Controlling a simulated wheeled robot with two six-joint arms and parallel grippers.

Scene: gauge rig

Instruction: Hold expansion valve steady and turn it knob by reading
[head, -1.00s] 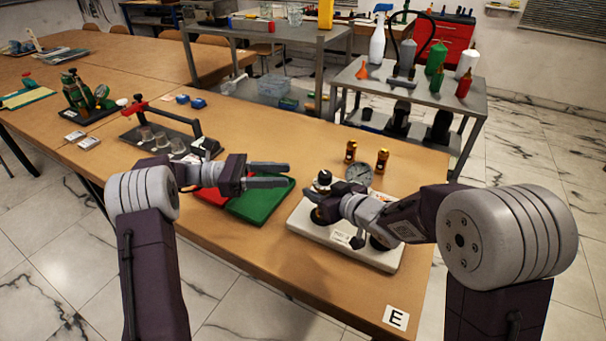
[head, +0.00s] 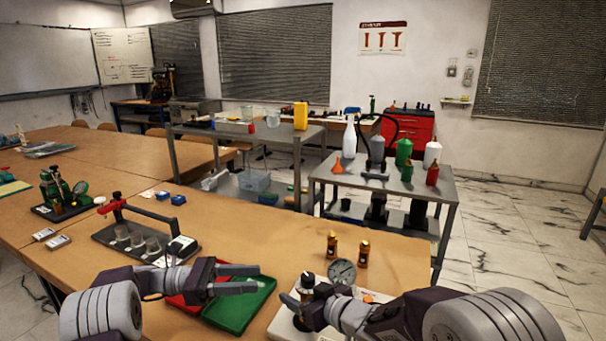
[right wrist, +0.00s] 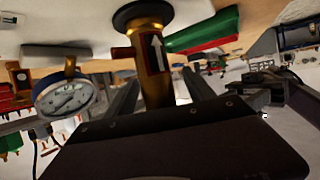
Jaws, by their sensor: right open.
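The expansion valve is a brass cylinder (right wrist: 153,80) with a white arrow on a dark label in the right wrist view. A black round end (right wrist: 143,14) tops it there. In the head view its black knob (head: 307,280) shows above the pale base plate (head: 284,324). A round dial gauge (head: 342,271) stands beside it; it also shows in the right wrist view (right wrist: 65,97). My right gripper (right wrist: 163,92) is open, its fingers on either side of the brass body; contact is unclear. My left gripper (head: 250,278) is open and empty over the trays, left of the rig.
A green tray (head: 240,308) and a partly hidden red tray (head: 180,300) lie left of the rig. Two small brass parts (head: 332,245) (head: 364,253) stand behind it. A stand with glass cups (head: 140,236) is farther left.

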